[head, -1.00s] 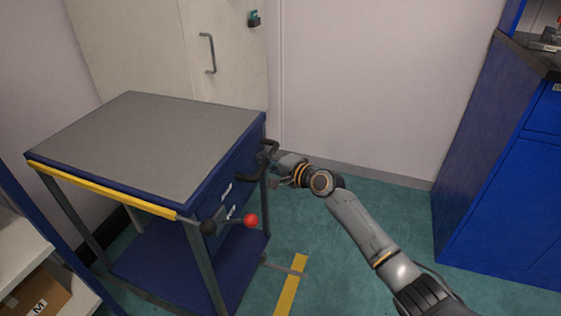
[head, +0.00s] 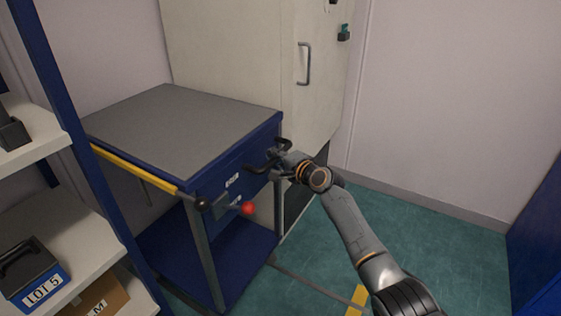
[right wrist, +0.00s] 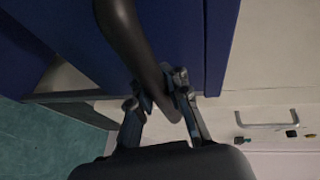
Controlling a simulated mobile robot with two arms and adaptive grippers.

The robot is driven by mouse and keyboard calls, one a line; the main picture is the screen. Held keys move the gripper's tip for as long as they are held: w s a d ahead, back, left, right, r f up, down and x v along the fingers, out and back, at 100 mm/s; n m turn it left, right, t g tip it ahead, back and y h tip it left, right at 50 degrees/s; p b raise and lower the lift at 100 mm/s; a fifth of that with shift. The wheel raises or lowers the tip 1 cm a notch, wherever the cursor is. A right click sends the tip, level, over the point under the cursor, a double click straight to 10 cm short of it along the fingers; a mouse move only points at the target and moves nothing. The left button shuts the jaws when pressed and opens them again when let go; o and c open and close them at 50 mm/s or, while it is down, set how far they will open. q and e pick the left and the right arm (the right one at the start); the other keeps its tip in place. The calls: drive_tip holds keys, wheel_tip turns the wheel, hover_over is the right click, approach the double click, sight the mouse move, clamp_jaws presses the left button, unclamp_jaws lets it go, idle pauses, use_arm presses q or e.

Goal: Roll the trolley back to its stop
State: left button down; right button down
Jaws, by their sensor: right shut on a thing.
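The trolley (head: 190,118) has a grey top, blue sides, a yellow front edge strip and a lower blue shelf (head: 178,252). It stands in the left half of the head view. A dark push handle (head: 258,168) sticks out of its right side. My right gripper (head: 284,157) is at that handle. In the right wrist view my right gripper (right wrist: 160,103) is closed around the dark handle bar (right wrist: 130,40). A lever with a red knob (head: 248,208) and a black knob (head: 201,203) sit at the near corner. I cannot pick out a stop. My left gripper is out of view.
A shelf rack with a blue post (head: 75,150) stands at the left, holding a LOT 5 bin (head: 32,277). A cream cabinet (head: 245,55) stands behind the trolley. A blue cabinet (head: 540,245) is at the right.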

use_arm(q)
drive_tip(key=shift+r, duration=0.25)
use_arm(e)
drive_tip(key=shift+a+r, duration=0.1)
drive_tip(key=shift+a, duration=0.2)
drive_tip(key=c, duration=1.3)
unclamp_jaws()
drive_tip(key=shift+r, duration=0.1)
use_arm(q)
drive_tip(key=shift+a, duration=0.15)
use_arm(e)
drive_tip(key=shift+o, duration=0.2)
drive_tip(key=shift+d, duration=0.1)
drive_tip(key=shift+s+d, duration=0.15)
drive_tip(key=shift+s, duration=0.05)
drive_tip(key=v, duration=1.1)
drive_tip(key=shift+s, duration=0.3)
